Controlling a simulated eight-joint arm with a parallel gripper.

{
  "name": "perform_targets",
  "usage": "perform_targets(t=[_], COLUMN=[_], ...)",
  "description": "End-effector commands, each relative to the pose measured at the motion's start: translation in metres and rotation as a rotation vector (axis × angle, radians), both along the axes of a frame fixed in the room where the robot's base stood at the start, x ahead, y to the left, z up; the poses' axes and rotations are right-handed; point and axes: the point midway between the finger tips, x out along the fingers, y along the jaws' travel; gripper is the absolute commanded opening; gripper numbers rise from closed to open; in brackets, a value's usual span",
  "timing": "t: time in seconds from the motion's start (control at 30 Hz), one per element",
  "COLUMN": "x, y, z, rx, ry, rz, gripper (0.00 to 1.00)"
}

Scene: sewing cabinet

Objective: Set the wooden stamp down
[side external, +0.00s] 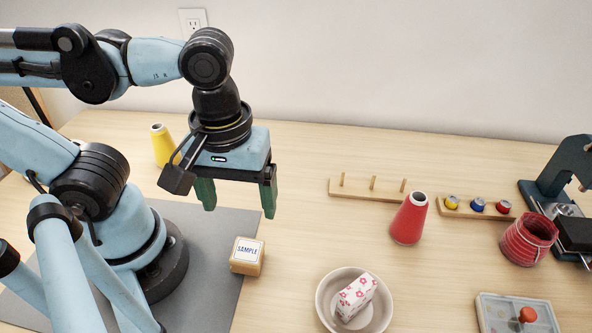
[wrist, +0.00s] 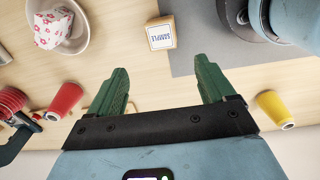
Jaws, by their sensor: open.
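The wooden stamp (side external: 246,258) is a small light-wood block with a white top marked "SAMPLE". It stands upright at the right edge of the grey mat. In the wrist view the stamp (wrist: 162,33) shows ahead of the fingertips, roughly between their lines and clear of both. My gripper (side external: 239,207) is open and empty, with its green fingers apart in the air above and behind the stamp. In the wrist view my gripper (wrist: 162,75) has nothing between its fingers.
A grey mat (side external: 205,290) lies under my base. A white bowl (side external: 324,302) holding a flowered block (side external: 356,296) stands right of the stamp. A red cone (side external: 409,218), a peg rack (side external: 352,192), a red spool (side external: 527,240) and a clear-lidded box (side external: 490,312) are farther right. A yellow cone (side external: 161,146) stands behind.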

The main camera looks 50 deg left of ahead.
Motion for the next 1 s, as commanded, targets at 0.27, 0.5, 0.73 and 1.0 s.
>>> perform_targets(t=[0.27, 0.5, 0.73, 1.0], x=[0.066, 0.116, 0.131, 0.131], y=[0.030, 0.079, 0.101, 0.102], z=[-0.008, -0.003, 0.001, 0.002], rx=[-0.030, 0.133, 0.246, 0.253], ry=[-0.264, -0.502, -0.573, -0.576], rz=[-0.303, -0.592, -0.714, -0.725], gripper=[0.83, 0.83, 0.83, 0.83])
